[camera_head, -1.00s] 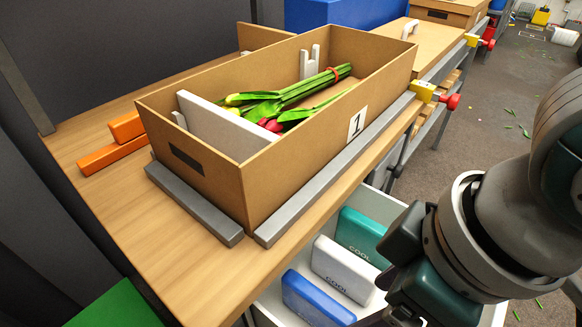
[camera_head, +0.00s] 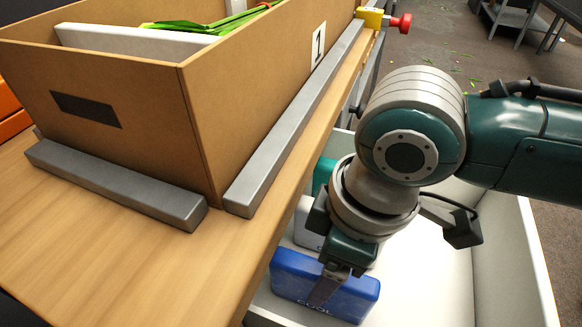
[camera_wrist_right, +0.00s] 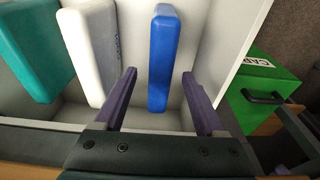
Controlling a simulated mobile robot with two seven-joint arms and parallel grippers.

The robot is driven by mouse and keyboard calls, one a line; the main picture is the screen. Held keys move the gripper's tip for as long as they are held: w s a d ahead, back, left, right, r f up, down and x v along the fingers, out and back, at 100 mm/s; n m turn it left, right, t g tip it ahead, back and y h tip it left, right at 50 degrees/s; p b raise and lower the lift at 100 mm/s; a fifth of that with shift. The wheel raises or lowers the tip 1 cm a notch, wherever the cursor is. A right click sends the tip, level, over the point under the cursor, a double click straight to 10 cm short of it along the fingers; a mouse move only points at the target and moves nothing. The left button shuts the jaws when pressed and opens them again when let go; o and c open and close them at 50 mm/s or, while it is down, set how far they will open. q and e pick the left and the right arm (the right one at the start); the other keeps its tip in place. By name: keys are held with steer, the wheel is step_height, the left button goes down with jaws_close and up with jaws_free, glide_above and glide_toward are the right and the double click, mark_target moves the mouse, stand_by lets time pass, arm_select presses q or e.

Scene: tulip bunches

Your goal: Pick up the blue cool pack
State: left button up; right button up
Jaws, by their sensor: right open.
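The blue cool pack (camera_head: 345,300) stands on edge in a white bin (camera_head: 540,270) below the table, nearest in a row of packs. It also shows in the right wrist view (camera_wrist_right: 164,60). My right gripper (camera_wrist_right: 162,88) is open, its two purple fingers on either side of the blue pack with gaps to both. In the head view my right gripper (camera_head: 328,284) points down at the pack, and one finger hides part of its face. The other finger is hidden there. My left gripper is not in view.
A white pack (camera_wrist_right: 92,50) and a teal pack (camera_wrist_right: 35,45) stand beside the blue one. The bin wall (camera_wrist_right: 215,60) is close on its other side. A cardboard box (camera_head: 150,95) sits on the wooden table (camera_head: 190,265), whose edge borders the bin. A green box (camera_wrist_right: 262,90) stands outside.

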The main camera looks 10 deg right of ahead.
step_height(320, 180, down, 2)
steer(key=shift+w+a, duration=0.1)
steer(key=shift+a, duration=0.05)
steer(key=shift+c, duration=0.2)
jaws_close()
stand_by(1.1)
